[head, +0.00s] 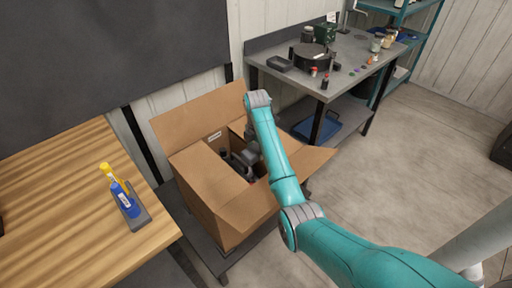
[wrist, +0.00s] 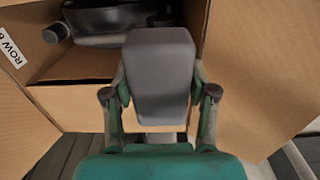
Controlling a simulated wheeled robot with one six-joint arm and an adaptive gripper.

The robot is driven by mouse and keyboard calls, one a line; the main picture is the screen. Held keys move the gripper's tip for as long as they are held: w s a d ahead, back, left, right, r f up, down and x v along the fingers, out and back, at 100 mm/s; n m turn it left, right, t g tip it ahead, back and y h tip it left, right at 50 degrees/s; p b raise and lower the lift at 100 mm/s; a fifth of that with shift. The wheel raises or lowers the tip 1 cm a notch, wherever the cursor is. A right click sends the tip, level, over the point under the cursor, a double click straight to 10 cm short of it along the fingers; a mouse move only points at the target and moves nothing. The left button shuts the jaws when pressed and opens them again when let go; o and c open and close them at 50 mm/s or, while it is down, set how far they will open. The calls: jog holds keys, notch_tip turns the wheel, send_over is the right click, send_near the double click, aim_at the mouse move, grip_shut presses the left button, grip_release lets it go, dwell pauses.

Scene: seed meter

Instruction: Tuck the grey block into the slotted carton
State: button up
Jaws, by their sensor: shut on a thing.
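The slotted carton (head: 209,200) stands open with its flaps spread, in the middle of the head view. Its cardboard wall (wrist: 70,103) also shows in the wrist view. My gripper (wrist: 160,90) is shut on the grey block (wrist: 160,62), one finger on each side of it. In the head view my arm reaches over the carton and my gripper (head: 240,160) points down at its opening. The block cannot be made out clearly there. In the wrist view the block overlaps the carton's inside; its depth relative to the rim is unclear.
A dark object (wrist: 105,22) lies in a carton compartment beyond the block. A grey workbench (head: 345,70) with several small items stands behind. Open floor lies right.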

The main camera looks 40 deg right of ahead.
notch_tip(320, 180, down, 13)
jog(key=shift+r, duration=0.1)
dwell(0.6)
jog(key=o, duration=0.8)
jog(key=shift+r, duration=5.95)
